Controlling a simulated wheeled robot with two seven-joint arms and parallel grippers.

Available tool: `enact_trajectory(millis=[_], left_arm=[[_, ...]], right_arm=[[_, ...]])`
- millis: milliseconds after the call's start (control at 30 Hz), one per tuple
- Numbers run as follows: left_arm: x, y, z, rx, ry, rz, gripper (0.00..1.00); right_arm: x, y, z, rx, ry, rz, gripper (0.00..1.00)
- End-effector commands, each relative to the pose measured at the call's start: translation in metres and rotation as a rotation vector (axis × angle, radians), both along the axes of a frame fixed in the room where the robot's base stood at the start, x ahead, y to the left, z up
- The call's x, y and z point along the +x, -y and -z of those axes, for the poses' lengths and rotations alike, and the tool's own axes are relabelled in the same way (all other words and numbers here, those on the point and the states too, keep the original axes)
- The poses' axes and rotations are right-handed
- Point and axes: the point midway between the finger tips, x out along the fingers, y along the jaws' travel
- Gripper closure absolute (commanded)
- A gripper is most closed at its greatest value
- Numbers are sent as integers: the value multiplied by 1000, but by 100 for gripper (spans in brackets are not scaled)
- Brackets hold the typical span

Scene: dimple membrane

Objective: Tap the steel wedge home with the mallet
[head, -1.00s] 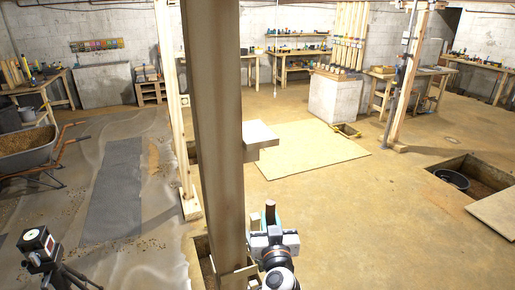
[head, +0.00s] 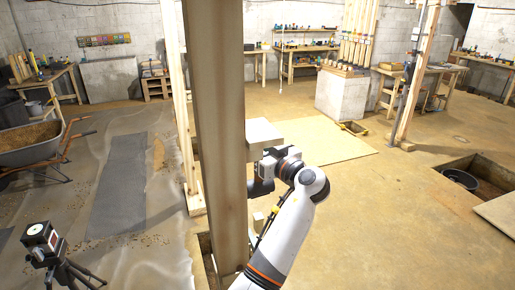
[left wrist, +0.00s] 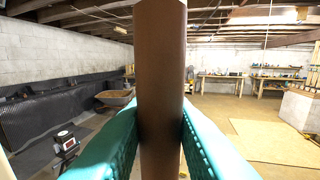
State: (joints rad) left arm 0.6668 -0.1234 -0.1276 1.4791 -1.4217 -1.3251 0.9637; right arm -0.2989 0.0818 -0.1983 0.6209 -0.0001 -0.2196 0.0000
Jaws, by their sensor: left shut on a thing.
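In the left wrist view, the teal fingers of my left gripper (left wrist: 160,150) are shut on a smooth brown cylinder, which appears to be the mallet (left wrist: 161,75). It stands upright and runs out of the top of the view, so I cannot see its full shape. I cannot make out the steel wedge. My right gripper is out of view.
A black tripod device (head: 42,242) stands at the lower left, with a wheelbarrow (head: 30,150) beyond it. A small pale wooden piece (head: 258,220) shows beside the post, left of my arm. An open pit (head: 480,178) lies at the right.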

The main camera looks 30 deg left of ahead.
Motion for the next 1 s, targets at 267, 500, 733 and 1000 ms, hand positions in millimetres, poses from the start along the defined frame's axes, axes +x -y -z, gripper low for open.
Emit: enact_trajectory(millis=[267, 500, 733, 1000], left_arm=[[0, 0, -3, 5, 6, 3, 100], [0, 0, 9, 4, 4, 3, 100], [0, 0, 27, 5, 4, 3, 100], [0, 0, 38, 4, 4, 3, 100]], right_arm=[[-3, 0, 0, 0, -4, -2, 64], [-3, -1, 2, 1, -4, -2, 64], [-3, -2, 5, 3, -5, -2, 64], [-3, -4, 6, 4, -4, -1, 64]])
